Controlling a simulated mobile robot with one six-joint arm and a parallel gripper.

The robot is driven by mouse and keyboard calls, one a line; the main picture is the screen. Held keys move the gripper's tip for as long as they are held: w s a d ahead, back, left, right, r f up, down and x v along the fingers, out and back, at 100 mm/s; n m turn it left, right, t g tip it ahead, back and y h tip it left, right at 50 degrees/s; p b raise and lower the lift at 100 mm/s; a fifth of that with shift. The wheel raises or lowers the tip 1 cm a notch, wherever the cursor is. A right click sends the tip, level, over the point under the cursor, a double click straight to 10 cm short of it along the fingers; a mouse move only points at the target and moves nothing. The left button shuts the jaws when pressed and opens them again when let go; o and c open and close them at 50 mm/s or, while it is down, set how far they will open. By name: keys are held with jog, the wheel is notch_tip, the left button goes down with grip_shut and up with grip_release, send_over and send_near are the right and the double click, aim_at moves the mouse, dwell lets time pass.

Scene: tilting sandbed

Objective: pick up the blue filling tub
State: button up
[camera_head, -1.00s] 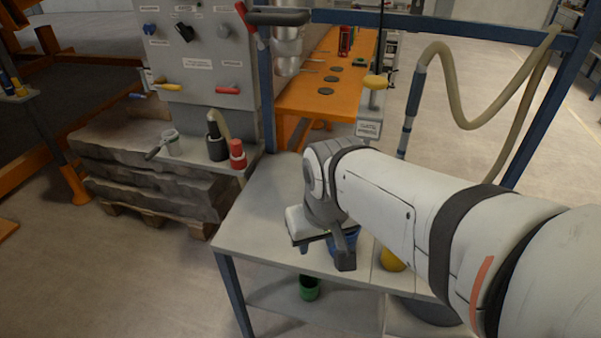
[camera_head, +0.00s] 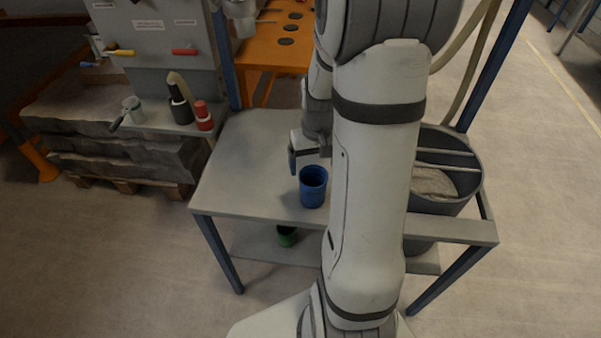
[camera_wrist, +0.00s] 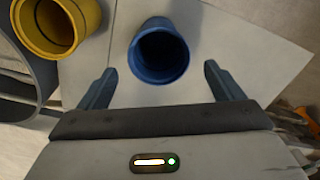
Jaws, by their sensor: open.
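The blue filling tub (camera_head: 313,187) stands upright on the grey table (camera_head: 240,165) in the head view, just left of my arm. In the wrist view the blue tub (camera_wrist: 158,52) shows its open top and dark inside. It lies ahead of and between the lines of my two fingers, with a gap on each side. My gripper (camera_wrist: 160,84) is open and empty. In the head view my gripper (camera_head: 303,157) is just behind the tub and partly hidden by my arm.
A yellow tub (camera_wrist: 48,27) stands to the left in the wrist view. A large grey bin (camera_head: 447,190) with bars across it is right of my arm. A green tub (camera_head: 287,236) is on the lower shelf. The table's left part is clear.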

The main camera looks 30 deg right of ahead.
aim_at(313, 180)
jog(key=shift+w+f+p, duration=0.15)
jog(key=shift+f+p, duration=0.15)
jog(key=shift+f, duration=1.75)
jog(key=shift+w+f+p, duration=0.15)
jog(key=shift+f+p, duration=0.15)
jog(key=shift+f, duration=1.7)
jog(key=shift+c, duration=0.6)
jog(key=c, duration=0.9)
jog(key=shift+o, duration=0.2)
jog(key=shift+d+r, duration=0.1)
jog(key=shift+r, duration=0.05)
